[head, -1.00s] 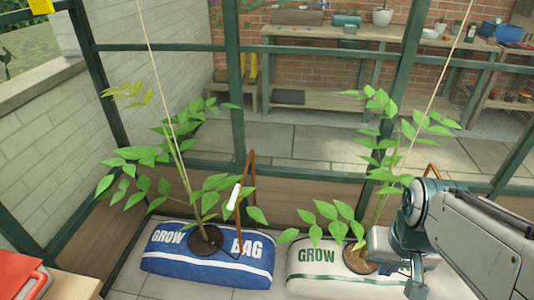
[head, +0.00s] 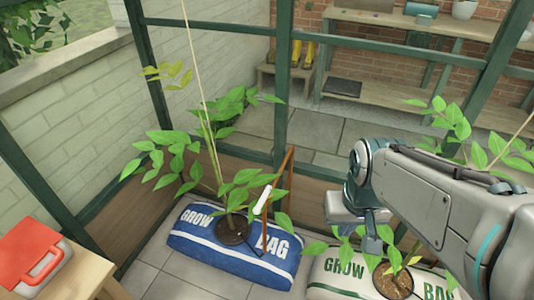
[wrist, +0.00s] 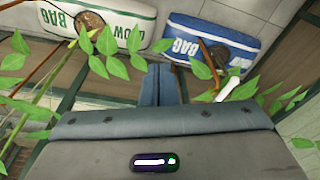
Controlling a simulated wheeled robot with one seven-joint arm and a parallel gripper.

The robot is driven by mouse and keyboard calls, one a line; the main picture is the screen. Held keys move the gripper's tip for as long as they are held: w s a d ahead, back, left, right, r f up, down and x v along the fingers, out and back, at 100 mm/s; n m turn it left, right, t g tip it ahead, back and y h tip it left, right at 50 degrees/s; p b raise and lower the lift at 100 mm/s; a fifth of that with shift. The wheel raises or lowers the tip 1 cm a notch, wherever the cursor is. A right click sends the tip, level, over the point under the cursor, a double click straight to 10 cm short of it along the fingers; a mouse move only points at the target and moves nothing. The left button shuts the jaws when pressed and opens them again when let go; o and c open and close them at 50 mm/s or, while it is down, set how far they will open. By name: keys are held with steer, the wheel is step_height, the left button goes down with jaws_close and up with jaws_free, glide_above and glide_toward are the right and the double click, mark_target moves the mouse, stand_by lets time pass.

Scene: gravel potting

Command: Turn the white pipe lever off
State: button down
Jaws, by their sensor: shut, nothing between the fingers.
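Leafy plants on strings grow from both bags, with leaves close around the lever. A green metal frame (head: 283,90) stands behind. A red-lidded box (head: 35,258) sits on a wooden table (head: 88,272) at lower left. Bare paving (head: 150,280) lies in front of the blue bag.

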steer(key=shift+d, duration=0.1)
steer(key=w+a+f+m+t+y+b, duration=0.1)
steer(key=w+f+m+y, duration=0.8)
steer(key=m, duration=1.3)
steer(key=w+a+f+t, duration=0.1)
steer(key=w+a+f, duration=0.1)
steer(key=w, duration=0.3)
steer(key=shift+f+m, duration=0.2)
steer(key=shift+m, duration=0.1)
steer(key=shift+a+b, duration=0.2)
steer(key=shift+b, duration=0.15)
steer(key=b, duration=0.3)
glide_toward(263, 200)
steer(key=a+f, duration=0.3)
steer(key=f, duration=0.3)
steer(key=shift+w+a+f, duration=0.15)
steer(key=shift+w+a, duration=0.2)
steer(key=shift+a, duration=0.05)
